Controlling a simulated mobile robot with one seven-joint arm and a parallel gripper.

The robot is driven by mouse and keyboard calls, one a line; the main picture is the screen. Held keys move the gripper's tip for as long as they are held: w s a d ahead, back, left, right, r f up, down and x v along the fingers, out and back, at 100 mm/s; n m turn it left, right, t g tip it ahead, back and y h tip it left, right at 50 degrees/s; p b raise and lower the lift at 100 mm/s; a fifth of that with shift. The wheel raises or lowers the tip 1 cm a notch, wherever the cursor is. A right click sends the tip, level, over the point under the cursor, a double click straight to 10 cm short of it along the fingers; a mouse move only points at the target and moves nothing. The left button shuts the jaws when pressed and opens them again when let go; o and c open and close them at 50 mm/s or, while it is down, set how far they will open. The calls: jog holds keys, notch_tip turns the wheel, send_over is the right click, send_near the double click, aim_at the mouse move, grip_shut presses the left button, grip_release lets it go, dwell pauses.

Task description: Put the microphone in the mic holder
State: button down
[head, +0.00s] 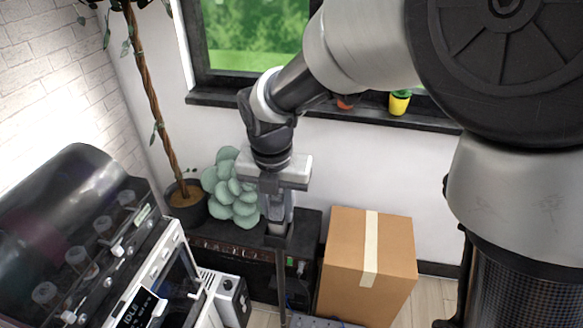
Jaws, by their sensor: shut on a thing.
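My gripper (278,212) points straight down in the middle of the head view, over a dark cabinet. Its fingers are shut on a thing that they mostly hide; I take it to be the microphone. A small grey rounded part (278,229) shows just below the fingertips; I cannot tell whether it is the microphone's end or part of the holder. A thin upright pole (281,285), likely the stand of the mic holder, rises to just below this part. The holder itself is not clearly visible, and I cannot tell whether the microphone touches it.
A dark cabinet or amplifier (235,255) stands behind the pole. A cardboard box (367,262) is to the right. A round-leaved plant (232,190) and a potted twisted-stem plant (186,205) are to the left. A large machine (90,235) fills the lower left.

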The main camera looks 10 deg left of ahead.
jog(key=c, duration=1.4)
grip_release()
jog(key=shift+f, duration=0.1)
jog(key=r, duration=0.4)
jog(key=s+r, duration=0.1)
jog(key=r, duration=0.7)
jog(key=shift+s, duration=0.2)
jog(key=s+d+m+t, duration=0.1)
jog(key=s+d+m, duration=0.2)
jog(key=d+m, duration=0.5)
jog(key=s+d+r+m+t, duration=0.1)
jog(key=s+d+m, duration=0.3)
jog(key=m, duration=1.1)
jog(key=s+d+m+t, duration=0.2)
jog(key=s+d+m, duration=0.1)
jog(key=d+m, duration=0.8)
jog(key=shift+s+d+r+m, duration=0.35)
jog(key=shift+s+m, duration=0.05)
jog(key=shift+m, duration=0.2)
